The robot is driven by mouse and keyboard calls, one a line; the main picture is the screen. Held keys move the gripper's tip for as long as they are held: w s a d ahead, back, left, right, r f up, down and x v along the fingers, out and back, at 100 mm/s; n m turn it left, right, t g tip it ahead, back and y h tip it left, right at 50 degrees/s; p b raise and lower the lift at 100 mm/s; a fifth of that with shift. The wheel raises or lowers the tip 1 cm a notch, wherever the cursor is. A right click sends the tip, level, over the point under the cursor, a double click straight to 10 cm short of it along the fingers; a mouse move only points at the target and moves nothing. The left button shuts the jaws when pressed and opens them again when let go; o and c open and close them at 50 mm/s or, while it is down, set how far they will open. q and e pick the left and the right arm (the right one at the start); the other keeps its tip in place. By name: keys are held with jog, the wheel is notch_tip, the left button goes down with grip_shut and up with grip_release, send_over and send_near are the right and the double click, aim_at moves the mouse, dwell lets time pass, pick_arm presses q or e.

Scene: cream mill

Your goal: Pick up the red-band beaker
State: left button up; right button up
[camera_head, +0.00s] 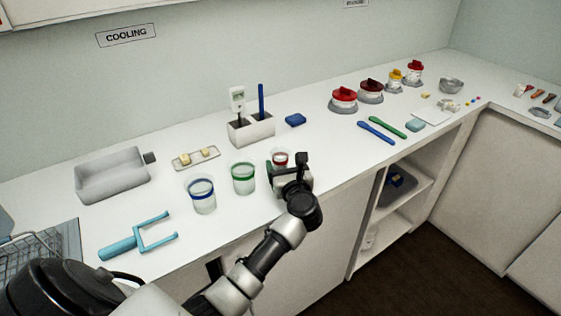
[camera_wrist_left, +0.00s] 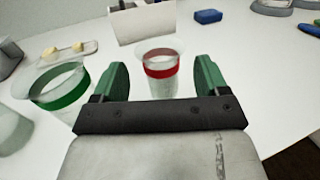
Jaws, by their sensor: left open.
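The red-band beaker (camera_head: 280,157) stands upright on the counter, mostly hidden behind my left gripper in the head view. In the left wrist view the red-band beaker (camera_wrist_left: 160,72) is clear, with its red band below the rim. My left gripper (camera_head: 288,168) is open at it. In the left wrist view its two green fingers (camera_wrist_left: 161,80) stand apart, one on each side of the beaker in the picture; I cannot tell whether they touch it. The green-band beaker (camera_head: 243,178) and the blue-band beaker (camera_head: 202,195) stand to the left. My right gripper is not in view.
A white holder (camera_head: 250,131) with a thermometer and a blue stick stands behind. A small tray (camera_head: 196,158), a grey basin (camera_head: 112,176) and a light-blue two-pronged tool (camera_head: 140,238) lie left. Spatulas (camera_head: 378,130) and red-lidded jars lie right. The counter's front edge is close.

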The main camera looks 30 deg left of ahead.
aim_at(283, 161)
pick_arm(q)
jog(key=x, duration=0.4)
jog(key=shift+w+a+f+p, duration=0.1)
jog(key=shift+a+p, duration=0.1)
jog(key=shift+p, duration=0.2)
jog(key=shift+d, duration=0.1)
jog(key=shift+c, duration=0.4)
jog(key=c, duration=0.5)
jog(key=shift+c, duration=0.2)
jog(key=s+d+r+b, duration=0.2)
jog(key=s+d+r, duration=0.2)
jog(key=d+r, duration=0.7)
